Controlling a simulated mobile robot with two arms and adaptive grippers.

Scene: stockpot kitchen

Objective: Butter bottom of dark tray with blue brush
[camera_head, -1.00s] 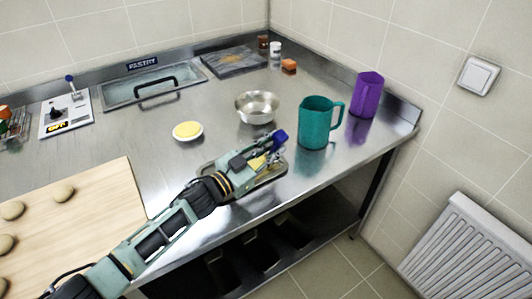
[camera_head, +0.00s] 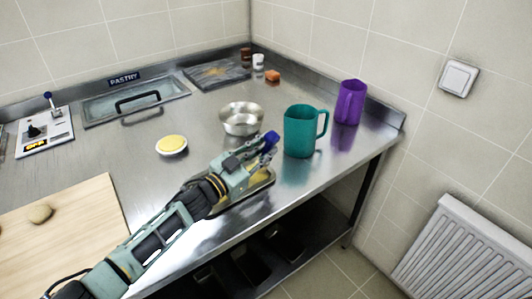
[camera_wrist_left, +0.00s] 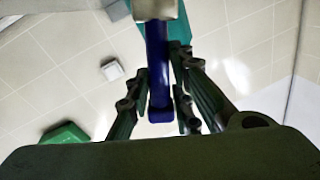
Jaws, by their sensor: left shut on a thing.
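My left gripper (camera_head: 266,146) is shut on the blue brush (camera_head: 271,138), at the front edge of the steel counter. In the left wrist view, the brush's blue handle (camera_wrist_left: 157,72) lies between the fingers. The shallow tray (camera_head: 262,186) is beneath the gripper, with a shiny rim and a brownish-yellow inside. My arm hides much of it. I cannot tell whether the bristles touch the tray. A white dish of yellow butter (camera_head: 171,145) stands to the left. My right gripper is not in view.
A steel bowl (camera_head: 241,118) stands behind the gripper. A teal jug (camera_head: 300,130) is close on its right, with a purple jug (camera_head: 349,102) beyond. A wooden board (camera_head: 75,225) is at left. A dark slab (camera_head: 215,72) lies at the back.

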